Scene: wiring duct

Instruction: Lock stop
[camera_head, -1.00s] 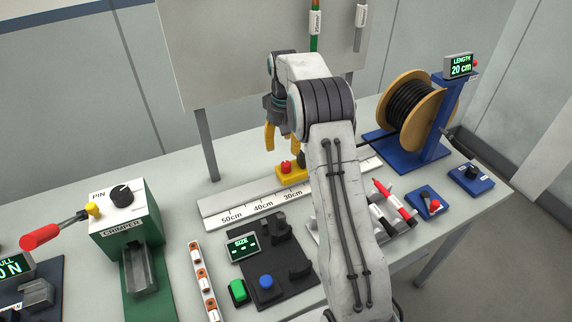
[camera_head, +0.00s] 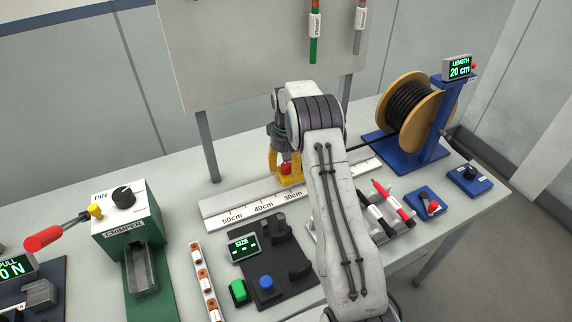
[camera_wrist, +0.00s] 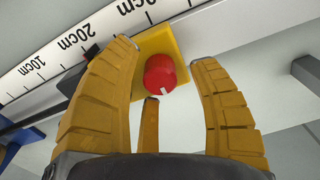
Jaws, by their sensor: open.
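The stop is a yellow block (camera_wrist: 179,44) with a round red knob (camera_wrist: 160,74) that has a white mark on it. It sits on the white measuring rail (camera_head: 228,209), near the 30cm mark in the head view. My gripper (camera_wrist: 165,75) is open, its yellow fingers on either side of the red knob in the wrist view. A gap shows between the knob and the right finger. In the head view my gripper (camera_head: 286,170) is down at the stop and partly covers it. I cannot tell whether any finger touches the knob.
A cable spool (camera_head: 408,103) on a blue stand with a "20 cm" display (camera_head: 459,67) stands at the back right. The crimper (camera_head: 126,222) is at the left. A dark size-gauge board (camera_head: 285,275) lies in front of the rail, and red and black tools (camera_head: 392,199) lie right of my arm.

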